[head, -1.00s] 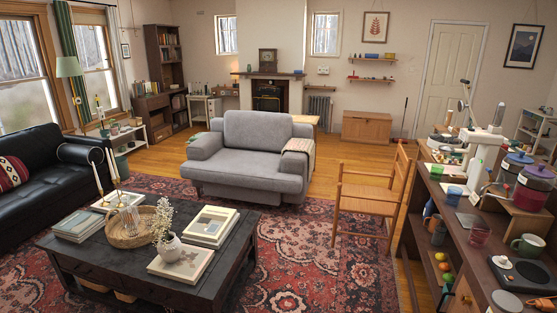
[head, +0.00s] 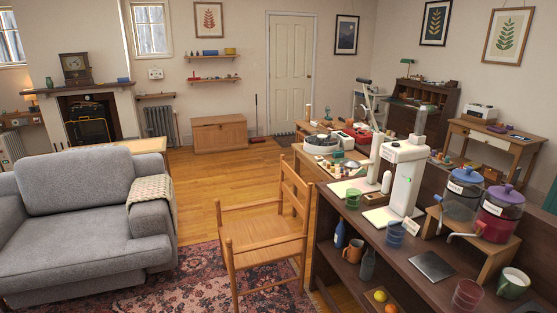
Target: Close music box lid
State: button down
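I cannot make out a music box or its lid for sure in the head view. A dark box-like object (head: 75,67) stands on the mantel above the fireplace at the far left, too small to identify. Small items crowd the far end of the long wooden counter (head: 352,232) at the right, and none is clearly a music box. My gripper is not in view.
A wooden armchair (head: 264,240) stands against the counter's left side. A grey sofa (head: 75,225) is at the left. White appliances (head: 404,180) and drink dispensers (head: 500,212) stand on the counter. Wood floor (head: 200,178) is clear between sofa and chair, towards a wooden chest (head: 220,134).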

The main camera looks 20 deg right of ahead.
aim_at(493, 175)
jog(key=i+z, duration=0.45)
jog(key=i, duration=0.15)
jog(key=i+j+z, duration=0.2)
jog(key=i+z, duration=0.2)
jog(key=i, duration=0.2)
jog(key=i+l+z, duration=0.1)
jog(key=i+z, duration=0.2)
jog(key=z, duration=0.2)
jog(key=i+z, duration=0.25)
jog(key=z, duration=0.25)
jog(key=i+j+z, duration=0.15)
jog(key=i+z, duration=0.15)
jog(key=z, duration=0.15)
